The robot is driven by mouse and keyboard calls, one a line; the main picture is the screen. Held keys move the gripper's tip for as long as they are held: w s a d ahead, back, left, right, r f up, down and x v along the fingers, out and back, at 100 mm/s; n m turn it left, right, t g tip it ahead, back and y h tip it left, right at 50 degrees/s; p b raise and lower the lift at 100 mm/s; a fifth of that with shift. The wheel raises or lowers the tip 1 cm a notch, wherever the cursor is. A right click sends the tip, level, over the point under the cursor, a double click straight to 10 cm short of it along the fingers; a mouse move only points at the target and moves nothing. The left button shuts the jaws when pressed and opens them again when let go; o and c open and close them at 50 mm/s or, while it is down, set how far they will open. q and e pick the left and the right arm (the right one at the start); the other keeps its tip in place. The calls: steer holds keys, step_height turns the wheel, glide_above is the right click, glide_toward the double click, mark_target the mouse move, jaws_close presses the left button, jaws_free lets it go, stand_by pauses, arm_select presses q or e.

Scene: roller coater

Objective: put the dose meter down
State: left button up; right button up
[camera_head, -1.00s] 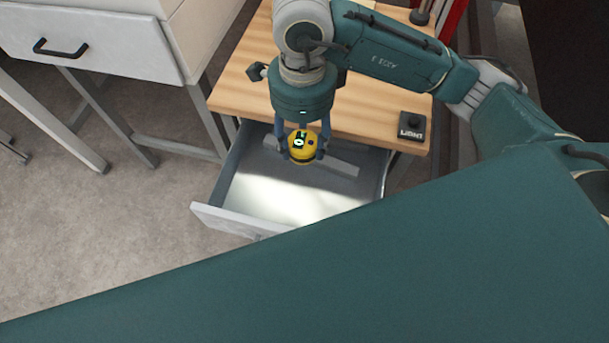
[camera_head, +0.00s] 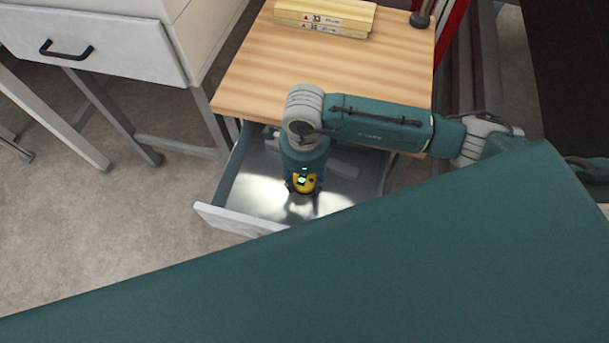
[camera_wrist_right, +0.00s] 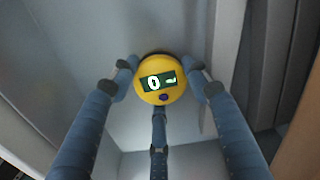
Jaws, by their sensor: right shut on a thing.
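The dose meter (camera_head: 305,183) is a round yellow device with a small display, and its face also shows in the right wrist view (camera_wrist_right: 160,84). My right gripper (camera_head: 303,188) points down into the open drawer (camera_head: 240,220) and is shut on the dose meter. In the right wrist view, blue fingers (camera_wrist_right: 160,90) touch the meter from both sides, and another finger shows below it. The meter is low inside the drawer; I cannot tell whether it touches the drawer floor. My left gripper is not in view.
The wooden tabletop (camera_head: 330,60) lies above the drawer, with yellow labelled blocks (camera_head: 325,14) at its back. A white cabinet with a black-handled drawer (camera_head: 90,50) stands at the left. The drawer floor around the meter looks bare.

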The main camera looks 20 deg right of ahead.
mark_target(304, 178)
steer(key=o, duration=1.3)
steer(key=shift+r+b, duration=0.55)
steer(key=shift+r, duration=5.55)
